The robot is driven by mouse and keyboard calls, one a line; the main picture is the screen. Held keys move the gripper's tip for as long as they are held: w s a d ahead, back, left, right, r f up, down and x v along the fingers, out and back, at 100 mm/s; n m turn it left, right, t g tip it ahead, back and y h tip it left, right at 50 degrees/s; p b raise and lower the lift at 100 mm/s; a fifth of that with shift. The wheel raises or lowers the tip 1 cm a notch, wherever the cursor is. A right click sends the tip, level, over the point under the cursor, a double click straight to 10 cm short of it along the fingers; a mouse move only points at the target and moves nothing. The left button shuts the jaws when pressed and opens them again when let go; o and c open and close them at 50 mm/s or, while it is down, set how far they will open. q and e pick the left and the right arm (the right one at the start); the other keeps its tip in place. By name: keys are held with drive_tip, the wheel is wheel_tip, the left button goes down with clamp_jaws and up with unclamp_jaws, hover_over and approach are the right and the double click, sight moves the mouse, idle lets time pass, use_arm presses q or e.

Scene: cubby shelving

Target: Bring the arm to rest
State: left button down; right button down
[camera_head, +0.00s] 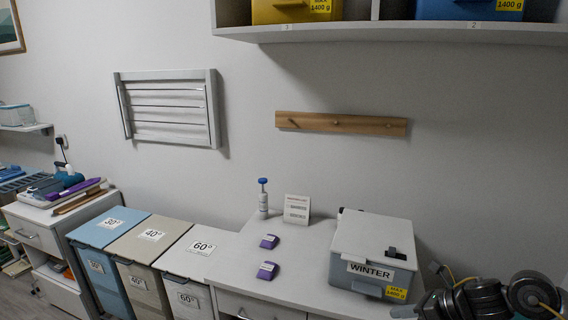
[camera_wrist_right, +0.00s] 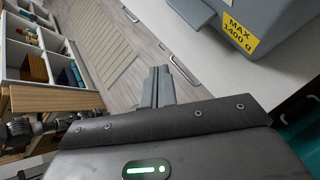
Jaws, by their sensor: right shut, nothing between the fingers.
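My right arm (camera_head: 495,298) shows at the lower right corner of the head view, folded low beside the counter. In the right wrist view my right gripper (camera_wrist_right: 158,72) has its two fingers together with nothing between them. It points over the floor, beside the counter front and clear of the grey box (camera_wrist_right: 258,20). My left arm and gripper are not seen.
The grey box labelled WINTER (camera_head: 372,242) stands on the white counter (camera_head: 235,265) with two purple items (camera_head: 268,242) and a blue-topped bottle (camera_head: 263,200). Three laundry bins (camera_head: 150,237) stand to the left. A shelf (camera_head: 400,32) hangs above.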

drive_tip(key=s+a+f+m+t+h, duration=0.2)
drive_tip(key=s+a+f+m, duration=0.3)
drive_tip(key=m, duration=0.5)
drive_tip(key=s+a+f+m+t+h, duration=0.15)
drive_tip(key=a+f+m, duration=0.35)
drive_tip(key=m, duration=0.5)
drive_tip(key=s+d+f+m+g+h, duration=0.2)
drive_tip(key=s+f+m+g, duration=0.1)
drive_tip(key=s+m, duration=0.85)
drive_tip(key=s+d+f+m+g+h, duration=0.2)
drive_tip(key=s+m+g, duration=0.1)
drive_tip(key=s+m, duration=0.85)
wheel_tip(320, 180, down, 24)
drive_tip(key=f+n, duration=0.1)
drive_tip(key=n, duration=0.1)
drive_tip(key=s+d+f+g, duration=0.2)
drive_tip(key=s+f, duration=1.5)
drive_tip(key=s, duration=0.1)
drive_tip(key=shift+d+n, duration=0.3)
